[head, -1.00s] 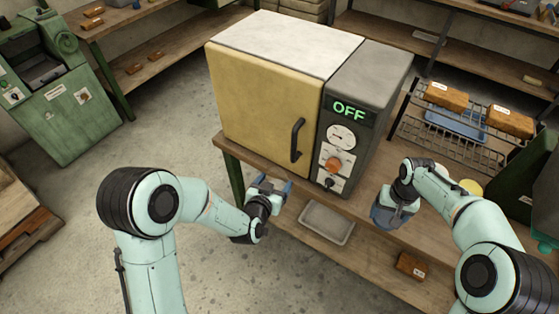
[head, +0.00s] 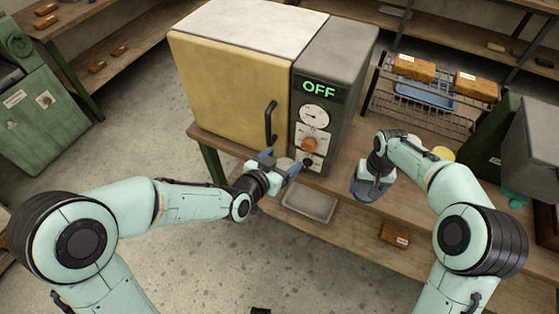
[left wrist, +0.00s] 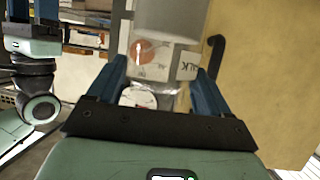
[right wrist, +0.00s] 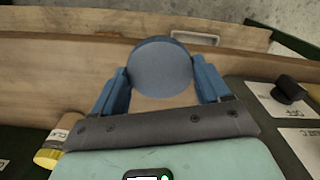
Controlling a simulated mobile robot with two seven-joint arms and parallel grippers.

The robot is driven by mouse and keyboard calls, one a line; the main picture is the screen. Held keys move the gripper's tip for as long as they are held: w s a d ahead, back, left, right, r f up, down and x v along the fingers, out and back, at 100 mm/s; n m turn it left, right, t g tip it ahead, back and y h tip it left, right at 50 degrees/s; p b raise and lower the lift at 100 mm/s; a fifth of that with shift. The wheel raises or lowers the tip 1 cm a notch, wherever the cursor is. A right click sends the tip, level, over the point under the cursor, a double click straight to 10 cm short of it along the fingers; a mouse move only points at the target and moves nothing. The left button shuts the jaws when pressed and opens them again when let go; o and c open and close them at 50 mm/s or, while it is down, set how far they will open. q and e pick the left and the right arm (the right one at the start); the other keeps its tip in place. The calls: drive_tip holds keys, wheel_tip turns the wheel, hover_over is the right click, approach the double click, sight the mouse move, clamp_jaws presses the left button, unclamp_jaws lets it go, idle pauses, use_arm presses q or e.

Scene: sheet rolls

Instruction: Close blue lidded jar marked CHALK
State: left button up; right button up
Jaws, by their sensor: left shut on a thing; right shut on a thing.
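My left gripper (head: 279,163) is in front of the oven, below its handle, shut on a clear jar with a white label. The jar's mouth is not clear to see. My right gripper (head: 372,180) is to the right, in front of the bench edge. It is shut on a round blue lid (head: 367,192), which also shows between its fingers in the right wrist view (right wrist: 162,67). The jar and lid are apart.
The oven (head: 235,85), its display reading OFF, stands behind both grippers. A grey tray (head: 309,204) lies on the lower shelf. A wire rack (head: 385,100) is at the back right. A yellow-lidded jar (right wrist: 47,158) is beside the right gripper.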

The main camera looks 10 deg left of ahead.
drive_tip(key=shift+d+r, duration=0.1)
drive_tip(key=shift+r, duration=0.3)
drive_tip(key=w+a+r+n, duration=0.15)
drive_tip(key=a+r, duration=0.25)
drive_tip(key=r, duration=0.6)
wheel_tip(320, 180, up, 10)
drive_tip(key=m, duration=0.6)
hover_over(284, 153)
drive_tip(key=d, duration=0.1)
drive_tip(key=shift+w, duration=0.15)
drive_tip(key=shift+a, duration=0.5)
drive_tip(key=shift+f, duration=1.95)
drive_tip(key=shift+f, duration=0.15)
